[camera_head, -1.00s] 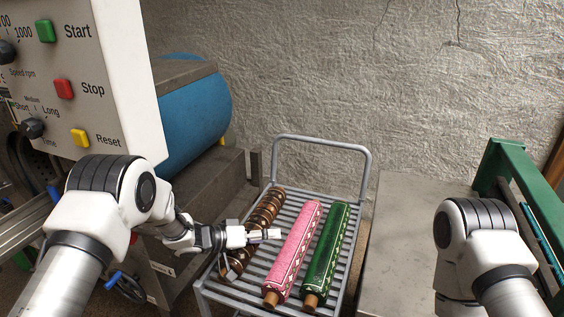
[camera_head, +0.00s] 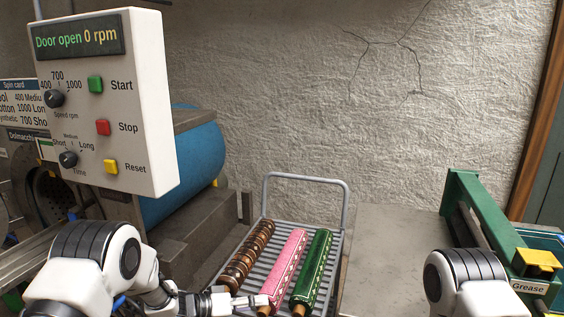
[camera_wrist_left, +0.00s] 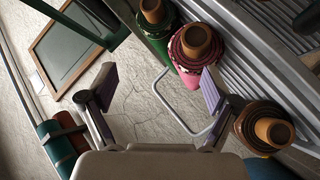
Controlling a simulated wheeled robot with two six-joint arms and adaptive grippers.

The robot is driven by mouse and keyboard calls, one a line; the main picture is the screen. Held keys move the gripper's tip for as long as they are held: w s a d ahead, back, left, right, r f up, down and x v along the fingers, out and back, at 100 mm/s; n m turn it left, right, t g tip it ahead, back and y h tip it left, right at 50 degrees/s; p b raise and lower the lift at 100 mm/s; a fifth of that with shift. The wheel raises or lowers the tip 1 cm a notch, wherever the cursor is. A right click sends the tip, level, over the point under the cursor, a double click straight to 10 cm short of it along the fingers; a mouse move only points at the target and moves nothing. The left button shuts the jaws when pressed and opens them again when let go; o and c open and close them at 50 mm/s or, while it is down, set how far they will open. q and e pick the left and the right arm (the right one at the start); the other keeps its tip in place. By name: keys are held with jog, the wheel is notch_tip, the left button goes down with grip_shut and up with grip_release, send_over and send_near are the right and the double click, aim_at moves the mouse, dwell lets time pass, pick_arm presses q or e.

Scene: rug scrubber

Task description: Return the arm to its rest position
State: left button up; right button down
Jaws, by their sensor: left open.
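My left gripper (camera_head: 236,300) is open by the near ends of the rolled rugs on the cart. In the left wrist view its fingers (camera_wrist_left: 156,86) are spread with nothing held between them. A brown striped roll (camera_head: 249,256), a pink roll (camera_head: 284,267) and a green roll (camera_head: 313,267) lie side by side on the grey slatted cart (camera_head: 345,240). The wrist view shows the ends of the pink roll (camera_wrist_left: 192,50) and the brown roll (camera_wrist_left: 265,128). Part of my right arm shows at the lower right; its gripper is out of view.
A control panel (camera_head: 105,125) reading "Door open 0 rpm" stands at left, before a blue drum (camera_head: 190,165). A bare grey table (camera_head: 390,255) is right of the cart. A green frame with a "Grease" label (camera_head: 485,225) stands further right. A cracked wall closes the back.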

pick_arm(q)
jog(key=s+a+f+n+y+p, duration=0.1)
jog(key=s+a+f+n+y, duration=0.25)
jog(key=s+f, duration=0.55)
jog(key=s+a+f+n+y+p, duration=0.1)
jog(key=s+a+f+n+y, duration=0.3)
jog(key=s+f, duration=0.5)
jog(key=s+a+r+m+g+y, duration=0.1)
jog(key=s+a, duration=0.4)
jog(key=s, duration=0.6)
jog(key=s+a+r+m+g+y, duration=0.1)
jog(key=s+a+g, duration=0.4)
jog(key=s, duration=0.6)
jog(key=m+y, duration=0.1)
jog(key=y, duration=0.1)
jog(key=shift+s+a+y, duration=0.15)
jog(key=shift+s+y, duration=0.1)
jog(key=shift+y, duration=0.1)
pick_arm(e)
jog(key=shift+w+r, duration=0.25)
jog(key=shift+r, duration=0.55)
